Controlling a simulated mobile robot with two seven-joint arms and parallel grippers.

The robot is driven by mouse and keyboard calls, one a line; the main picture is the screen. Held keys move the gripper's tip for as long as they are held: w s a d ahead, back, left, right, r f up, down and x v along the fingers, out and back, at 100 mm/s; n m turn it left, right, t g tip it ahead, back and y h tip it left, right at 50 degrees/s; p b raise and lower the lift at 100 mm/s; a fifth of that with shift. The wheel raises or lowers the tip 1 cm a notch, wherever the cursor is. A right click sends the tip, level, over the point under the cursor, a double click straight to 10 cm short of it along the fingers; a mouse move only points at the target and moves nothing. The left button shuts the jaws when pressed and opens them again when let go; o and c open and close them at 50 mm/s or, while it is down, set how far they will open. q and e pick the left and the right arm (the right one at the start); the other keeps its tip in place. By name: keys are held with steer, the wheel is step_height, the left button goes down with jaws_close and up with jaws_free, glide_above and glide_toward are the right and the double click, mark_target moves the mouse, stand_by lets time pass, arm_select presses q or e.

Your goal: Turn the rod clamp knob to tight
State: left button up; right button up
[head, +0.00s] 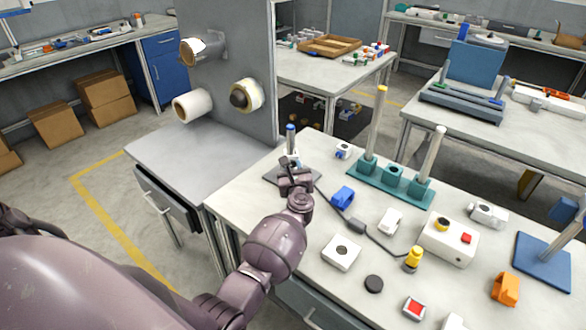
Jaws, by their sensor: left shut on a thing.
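The rod clamp (291,158) is a small white block on a short upright rod with a blue top (291,133). The rod stands on a dark square base (272,176) near the back left corner of the table. My left gripper (291,172) reaches the front of the clamp and is shut. The knob is hidden behind the gripper, so its setting cannot be seen. The gripper's place at the clamp fits a hold on the knob. My right gripper is not in view.
A blue block (342,197), a black cable handset (355,226) and a white block with a dark round top (341,252) lie right of my arm. A teal stand (393,182) with tall rods is behind them. A grey upright panel (235,60) rises at the back left.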

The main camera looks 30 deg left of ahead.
arm_select(q)
steer(key=shift+m, duration=0.5)
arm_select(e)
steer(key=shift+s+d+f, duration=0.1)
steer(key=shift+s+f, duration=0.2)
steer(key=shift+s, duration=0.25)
